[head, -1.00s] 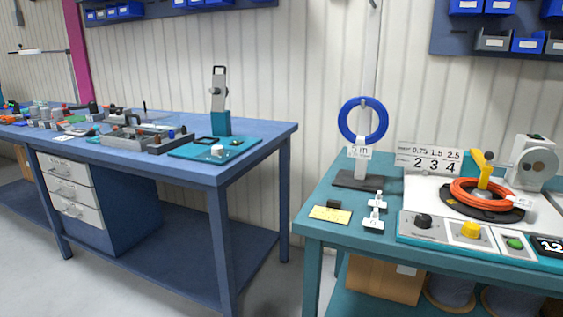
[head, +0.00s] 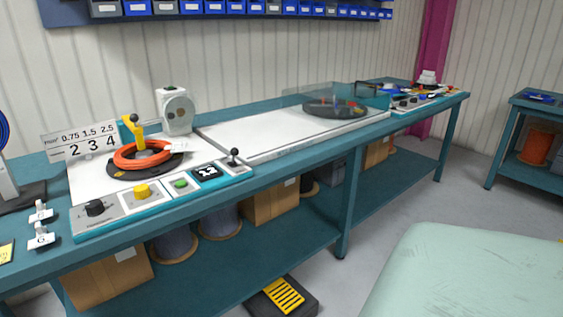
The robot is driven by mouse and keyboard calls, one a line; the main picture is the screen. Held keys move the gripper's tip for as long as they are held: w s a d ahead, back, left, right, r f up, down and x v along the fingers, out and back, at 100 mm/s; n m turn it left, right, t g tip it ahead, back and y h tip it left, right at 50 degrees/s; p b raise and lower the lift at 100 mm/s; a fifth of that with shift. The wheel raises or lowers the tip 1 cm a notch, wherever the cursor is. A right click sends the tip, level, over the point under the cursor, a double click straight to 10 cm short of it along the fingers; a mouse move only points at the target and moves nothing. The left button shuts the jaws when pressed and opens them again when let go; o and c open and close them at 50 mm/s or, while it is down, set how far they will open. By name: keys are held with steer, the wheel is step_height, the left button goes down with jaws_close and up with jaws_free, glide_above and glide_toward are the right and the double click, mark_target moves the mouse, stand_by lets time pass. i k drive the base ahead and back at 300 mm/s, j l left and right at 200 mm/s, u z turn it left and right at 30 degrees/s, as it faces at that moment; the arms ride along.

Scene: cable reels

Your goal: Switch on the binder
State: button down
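No label in view names the binder, so I cannot tell for certain which machine it is. A grey upright unit with a round face (head: 178,112) stands behind the coil of orange cable (head: 142,155); a small green part sits on its top. The coil lies on a dark disc under a yellow arm (head: 134,131). My gripper is not in view.
A long white board (head: 270,134) leads right to a dark disc (head: 333,107) under a clear cover. Boxes and reels fill the lower shelf. A black-and-yellow pedal (head: 284,295) lies on the floor. Another teal table (head: 540,106) stands at the right.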

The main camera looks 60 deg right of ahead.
mark_target(235, 151)
steer(key=z, duration=1.3)
